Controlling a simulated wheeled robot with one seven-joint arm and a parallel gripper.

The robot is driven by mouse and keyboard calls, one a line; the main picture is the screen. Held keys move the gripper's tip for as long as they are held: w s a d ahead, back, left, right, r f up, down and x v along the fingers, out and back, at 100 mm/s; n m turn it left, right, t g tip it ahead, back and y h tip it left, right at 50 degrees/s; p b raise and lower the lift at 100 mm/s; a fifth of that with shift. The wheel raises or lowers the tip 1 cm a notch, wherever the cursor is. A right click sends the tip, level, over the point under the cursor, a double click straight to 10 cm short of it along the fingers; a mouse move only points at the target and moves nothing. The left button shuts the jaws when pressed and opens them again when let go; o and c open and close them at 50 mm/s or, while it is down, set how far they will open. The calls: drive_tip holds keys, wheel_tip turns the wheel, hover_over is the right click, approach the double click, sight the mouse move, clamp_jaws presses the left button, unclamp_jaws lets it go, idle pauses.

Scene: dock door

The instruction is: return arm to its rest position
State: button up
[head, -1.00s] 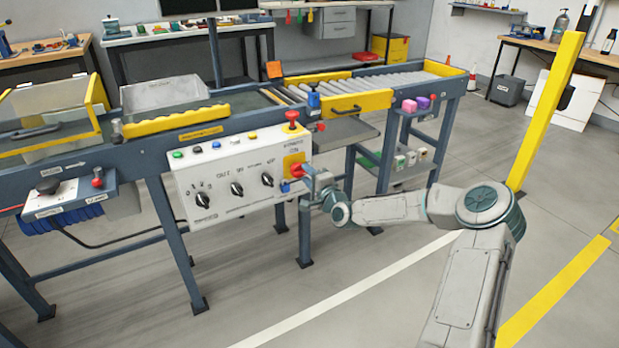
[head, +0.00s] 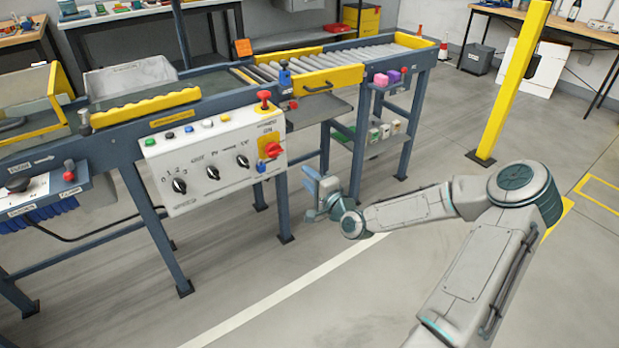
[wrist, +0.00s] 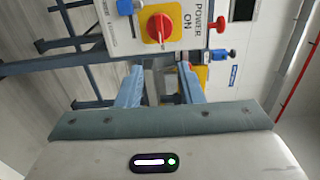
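My arm (head: 410,208) is stretched out to the right of the control panel (head: 215,165), clear of it. My gripper (head: 310,187) is beside the panel's right edge, over the floor. In the wrist view my gripper (wrist: 160,85) has its two light blue fingers apart, with nothing between them. The red rotary switch (head: 273,150) on its yellow plate is just beyond; it also shows in the wrist view (wrist: 160,28), beside the label "POWER ON". A small blue part (head: 260,167) sits below the switch.
The conveyor frame (head: 130,128) with its legs stands at left and centre. A shelf (head: 370,145) with small boxes stands under the roller end. A yellow post (head: 512,80) rises behind my arm at right. The floor (head: 330,290) in front is clear.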

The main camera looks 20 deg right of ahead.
idle(0.4)
drive_tip(key=s+a+n+g+p, duration=0.3)
drive_tip(key=a+n+g+p, duration=0.2)
drive_tip(key=n+g, duration=0.1)
drive_tip(key=s+a+r+n+g+h+p, duration=0.1)
drive_tip(key=s+r+n+g+h+p, duration=0.4)
drive_tip(key=s+r+p, duration=1.4)
drive_tip(key=s+r+n+g, duration=0.1)
drive_tip(key=s+r, duration=0.4)
drive_tip(key=r, duration=0.3)
drive_tip(key=s+r+n+g, duration=0.2)
drive_tip(key=s+r, duration=0.4)
drive_tip(key=r, duration=0.2)
drive_tip(key=shift+s+h, duration=0.25)
drive_tip(key=shift+h, duration=0.05)
drive_tip(key=shift+a+r+n, duration=0.1)
drive_tip(key=shift+a+n, duration=0.15)
drive_tip(key=shift+n, duration=0.05)
